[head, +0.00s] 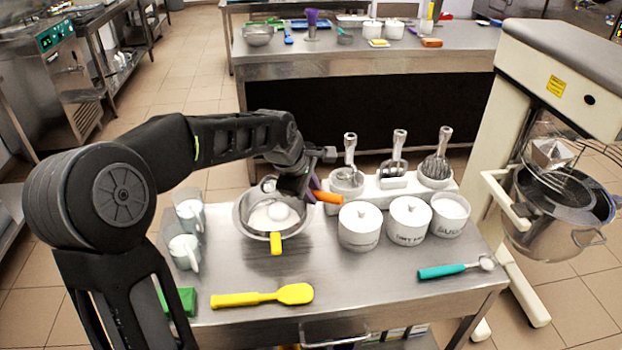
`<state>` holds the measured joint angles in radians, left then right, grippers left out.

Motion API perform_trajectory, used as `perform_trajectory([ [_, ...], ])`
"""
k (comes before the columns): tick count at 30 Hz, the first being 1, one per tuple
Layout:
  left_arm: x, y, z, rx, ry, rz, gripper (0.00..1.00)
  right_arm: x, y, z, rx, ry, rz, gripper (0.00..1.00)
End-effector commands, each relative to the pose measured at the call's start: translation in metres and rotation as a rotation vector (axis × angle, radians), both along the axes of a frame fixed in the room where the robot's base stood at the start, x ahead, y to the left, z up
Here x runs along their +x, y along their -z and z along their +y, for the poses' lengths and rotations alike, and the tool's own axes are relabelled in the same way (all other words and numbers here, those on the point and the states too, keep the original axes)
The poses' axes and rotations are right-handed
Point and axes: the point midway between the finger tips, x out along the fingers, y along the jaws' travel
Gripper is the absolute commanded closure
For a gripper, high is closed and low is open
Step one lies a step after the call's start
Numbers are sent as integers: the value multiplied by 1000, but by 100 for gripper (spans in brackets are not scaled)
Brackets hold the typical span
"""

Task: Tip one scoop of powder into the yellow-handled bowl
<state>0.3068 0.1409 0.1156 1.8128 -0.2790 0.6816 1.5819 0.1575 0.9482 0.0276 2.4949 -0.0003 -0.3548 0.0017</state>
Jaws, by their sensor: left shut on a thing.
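The steel bowl with the yellow handle (275,243) stands on the near steel table, left of the white jars. White powder lies inside it, with a rounded white shape on top; I cannot tell whether that is a scoop's head or a heap. My left gripper (297,188) is over the bowl's back right rim, pointing down, shut on an orange-handled tool (327,197). The tool's handle sticks out to the right; its working end is hidden or unclear. A purple piece shows beside the gripper. My right gripper is not in view.
Lidded white jars (359,228) and an open jar of white powder (450,214) stand right of the bowl, before a white rack (386,190) of whisk-like tools. A yellow spatula (262,296) and a teal-handled spoon (455,269) lie in front. White cups (185,250) stand left.

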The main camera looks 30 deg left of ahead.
Motion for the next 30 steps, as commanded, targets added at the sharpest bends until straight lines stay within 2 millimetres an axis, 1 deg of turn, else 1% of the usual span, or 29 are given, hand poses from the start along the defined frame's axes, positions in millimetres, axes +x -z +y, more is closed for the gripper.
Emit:
perform_trajectory([
  [1,2,-8,0,-4,1,19,100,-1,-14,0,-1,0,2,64],
  [19,10,-10,1,-40,2,269,100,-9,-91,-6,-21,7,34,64],
  [23,14,-10,1,-55,1,365,100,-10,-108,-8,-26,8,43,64],
  [24,16,-3,2,-58,0,395,100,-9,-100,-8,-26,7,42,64],
  [26,17,-3,1,-66,1,441,100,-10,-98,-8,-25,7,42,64],
  [30,16,-17,2,-69,0,455,100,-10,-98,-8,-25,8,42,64],
])
